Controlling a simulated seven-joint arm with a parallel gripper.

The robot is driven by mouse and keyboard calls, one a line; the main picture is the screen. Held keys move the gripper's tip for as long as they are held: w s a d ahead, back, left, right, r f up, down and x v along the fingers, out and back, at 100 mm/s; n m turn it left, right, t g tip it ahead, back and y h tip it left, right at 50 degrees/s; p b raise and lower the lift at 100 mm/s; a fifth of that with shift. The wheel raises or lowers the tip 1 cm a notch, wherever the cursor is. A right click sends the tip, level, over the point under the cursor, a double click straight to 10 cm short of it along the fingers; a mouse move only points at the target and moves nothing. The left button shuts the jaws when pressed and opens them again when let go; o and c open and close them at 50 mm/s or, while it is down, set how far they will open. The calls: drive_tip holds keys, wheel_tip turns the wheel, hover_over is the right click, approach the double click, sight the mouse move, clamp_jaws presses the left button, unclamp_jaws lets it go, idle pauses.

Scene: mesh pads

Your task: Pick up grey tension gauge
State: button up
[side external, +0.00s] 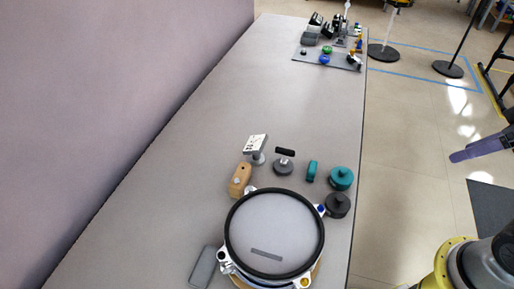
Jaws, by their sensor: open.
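What looks like the grey tension gauge (257,157) stands on the table behind the mesh pad, with a tilted white face carrying dark marks on a short grey stem and round base. The mesh pad (275,225) is round, with a pale mesh, a black rim and metal lugs. A purple finger-like part at the right edge appears to be my gripper (456,157). It is over the floor, well to the right of the table and far from the gauge. Most of the gripper is cut off, and I see nothing held.
A grey round piece with a black handle (284,166) stands just right of the gauge. A wooden block (240,180), teal clamp (312,171), teal knob (341,178) and black knob (338,205) are nearby. A grey mat (310,59) holds small items far back. Mid-table is clear.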

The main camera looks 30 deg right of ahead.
drive_tip(key=o, duration=0.5)
drive_tip(key=shift+o, duration=0.2)
